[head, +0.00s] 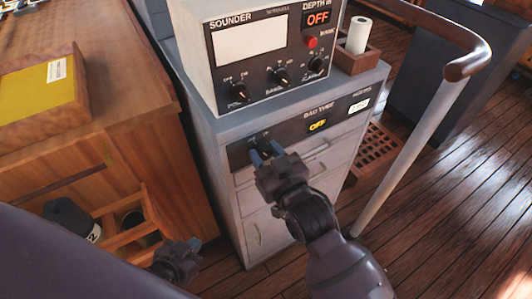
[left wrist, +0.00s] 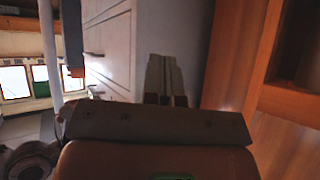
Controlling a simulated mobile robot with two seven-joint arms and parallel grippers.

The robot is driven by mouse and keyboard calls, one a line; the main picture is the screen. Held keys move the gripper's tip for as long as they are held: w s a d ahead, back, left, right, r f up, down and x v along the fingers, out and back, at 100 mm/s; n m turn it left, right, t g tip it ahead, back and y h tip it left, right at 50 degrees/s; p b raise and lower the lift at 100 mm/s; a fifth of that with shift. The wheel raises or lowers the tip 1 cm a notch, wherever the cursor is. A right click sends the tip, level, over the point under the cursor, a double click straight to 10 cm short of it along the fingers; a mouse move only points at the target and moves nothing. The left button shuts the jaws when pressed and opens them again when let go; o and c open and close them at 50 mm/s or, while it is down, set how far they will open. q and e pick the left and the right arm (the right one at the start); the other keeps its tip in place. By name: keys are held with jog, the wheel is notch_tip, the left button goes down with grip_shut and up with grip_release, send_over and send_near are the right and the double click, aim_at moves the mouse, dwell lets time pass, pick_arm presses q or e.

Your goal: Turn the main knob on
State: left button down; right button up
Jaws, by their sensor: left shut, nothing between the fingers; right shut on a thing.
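The lower panel (head: 290,133) on the grey cabinet has a black knob (head: 265,142) at its left and a yellow display (head: 317,125) reading OFF. My right gripper (head: 266,154) is at this knob, its blue-tipped fingers shut on it; the fingers partly hide the knob. My left gripper (head: 192,245) hangs low beside the cabinet, shut and empty, away from the panel. Its closed fingers also show in the left wrist view (left wrist: 165,76), in front of the pale cabinet side.
A sounder box (head: 222,75) with several knobs and an orange OFF display stands on the cabinet. A paper roll (head: 358,36) in a wooden holder is beside it. A handrail (head: 411,150) rises at right. A wooden desk (head: 130,130) with an open shelf stands at left.

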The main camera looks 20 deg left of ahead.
jog(key=shift+r+m+p, duration=0.2)
jog(key=shift+m+p, duration=0.2)
jog(key=shift+m, duration=0.1)
jog(key=shift+m+p, duration=0.45)
jog(key=shift+m, duration=0.15)
jog(key=m+p, duration=0.1)
jog(key=m, duration=0.1)
jog(key=shift+r+m, duration=0.1)
jog(key=shift+m, duration=0.3)
jog(key=m+p, duration=0.1)
jog(key=m, duration=0.1)
jog(key=shift+m+p, duration=0.3)
jog(key=shift+p, duration=0.05)
jog(key=shift+m, duration=0.7)
jog(key=shift+f+m+g+p, duration=0.2)
jog(key=shift+m+g+p, duration=0.3)
jog(key=shift+m, duration=0.7)
jog(key=o, duration=0.9)
